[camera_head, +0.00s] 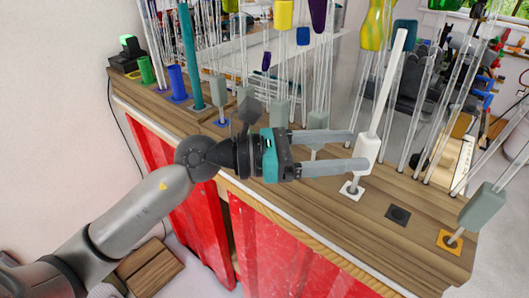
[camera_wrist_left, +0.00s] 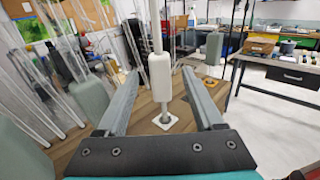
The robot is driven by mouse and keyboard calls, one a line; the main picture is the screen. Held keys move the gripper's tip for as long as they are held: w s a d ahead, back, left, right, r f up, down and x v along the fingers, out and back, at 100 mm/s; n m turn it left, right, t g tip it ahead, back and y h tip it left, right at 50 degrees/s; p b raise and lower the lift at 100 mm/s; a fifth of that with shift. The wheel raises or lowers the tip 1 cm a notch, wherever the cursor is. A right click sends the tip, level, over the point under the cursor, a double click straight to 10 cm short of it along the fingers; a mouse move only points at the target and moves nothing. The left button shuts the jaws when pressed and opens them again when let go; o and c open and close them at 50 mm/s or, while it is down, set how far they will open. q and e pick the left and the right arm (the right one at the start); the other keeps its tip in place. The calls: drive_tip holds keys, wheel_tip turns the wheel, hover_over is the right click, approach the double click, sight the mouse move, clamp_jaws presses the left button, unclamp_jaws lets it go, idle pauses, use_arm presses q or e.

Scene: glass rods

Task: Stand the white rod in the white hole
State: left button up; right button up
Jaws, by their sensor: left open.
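The white rod (camera_head: 367,150) stands nearly upright, with its lower end at the white square with the white hole (camera_head: 351,190). In the left wrist view the rod's thick white grip (camera_wrist_left: 160,77) is above the white square (camera_wrist_left: 165,121), and a thin shaft runs down to it. My left gripper (camera_head: 362,151) is open, its fingers reaching toward the white grip. In the left wrist view the gripper (camera_wrist_left: 160,88) has a finger on each side of the rod, with gaps showing. My right gripper is not in view.
A black square (camera_head: 397,215) and an orange square with a grey-gripped rod (camera_head: 482,208) lie to the right on the wooden bench (camera_head: 420,240). Several clear rods and coloured rods stand behind. Blue and green cups (camera_head: 177,82) are at the left.

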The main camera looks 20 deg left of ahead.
use_arm(q)
drive_tip(key=b+v, duration=0.4)
drive_tip(key=v, duration=0.9)
drive_tip(key=shift+a+b, duration=0.25)
drive_tip(key=shift+b, duration=0.15)
drive_tip(key=shift+s, duration=0.15)
